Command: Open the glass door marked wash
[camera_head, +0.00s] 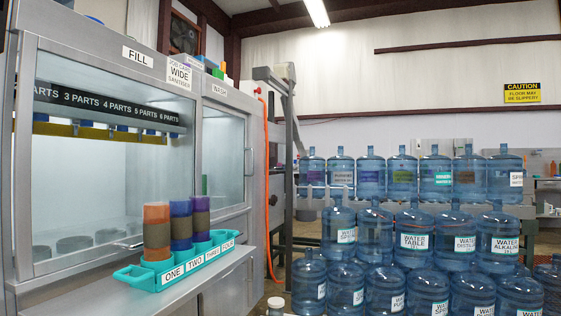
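The glass door marked wash (222,160) is on the right part of the grey metal cabinet, left of the picture's middle. Its WASH label (219,90) is on the frame above the glass. A thin upright handle (249,161) shows near the door's right edge. The door looks closed, though its edges are hard to make out at this angle. Neither of my grippers is in view.
A FILL section (137,57) is left of the door. A teal tray (150,279) with orange, blue and purple containers stands on the ledge in front. An orange hose (267,190) hangs right of the cabinet. Several blue water jugs (415,240) fill the right side.

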